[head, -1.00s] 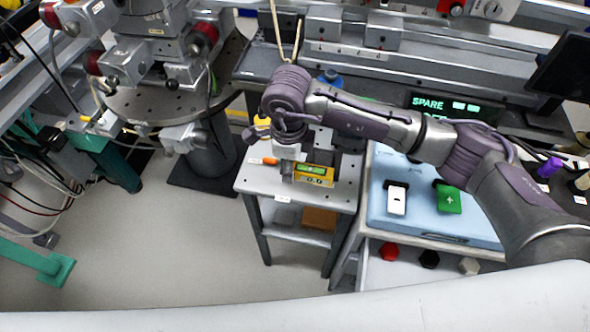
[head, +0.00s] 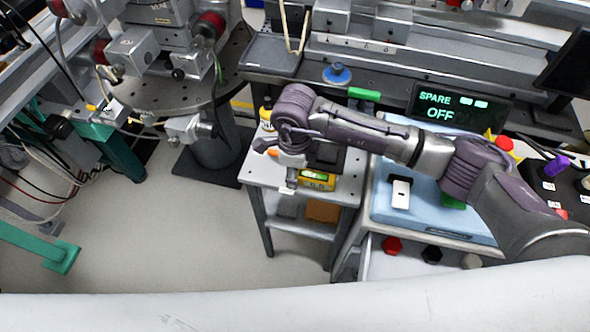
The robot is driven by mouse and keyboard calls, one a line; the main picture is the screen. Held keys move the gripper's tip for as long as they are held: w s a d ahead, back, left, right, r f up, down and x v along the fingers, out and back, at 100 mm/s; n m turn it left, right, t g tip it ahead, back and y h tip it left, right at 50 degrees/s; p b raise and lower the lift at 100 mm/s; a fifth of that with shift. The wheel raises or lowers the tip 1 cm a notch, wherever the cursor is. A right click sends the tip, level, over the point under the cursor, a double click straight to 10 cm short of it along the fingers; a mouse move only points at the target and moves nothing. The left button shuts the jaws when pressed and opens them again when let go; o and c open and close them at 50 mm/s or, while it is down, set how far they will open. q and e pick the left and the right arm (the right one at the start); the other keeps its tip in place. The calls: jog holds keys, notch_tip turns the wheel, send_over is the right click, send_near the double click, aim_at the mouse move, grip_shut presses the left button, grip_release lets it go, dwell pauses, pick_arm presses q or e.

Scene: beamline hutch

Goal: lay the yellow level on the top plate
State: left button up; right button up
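The yellow level (head: 318,181), with its green vial, lies on the small grey side table (head: 340,192). My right gripper (head: 291,180) points down at the left end of the level and hides part of it. The view does not show whether its fingers are apart or closed on the level. A round grey plate with holes (head: 160,104) stands at the left under the stage equipment; I cannot tell whether it is the top plate. My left gripper is not in view.
A yellow bottle (head: 266,115) stands at the table's back left. A lower shelf holds a brown block (head: 322,211). To the right is a blue case top (head: 395,215) with a white device (head: 401,194). The floor at left is open.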

notch_tip(320, 180, up, 12)
jog(key=shift+r, duration=0.15)
dwell(0.5)
jog(key=shift+s, duration=0.15)
dwell(0.3)
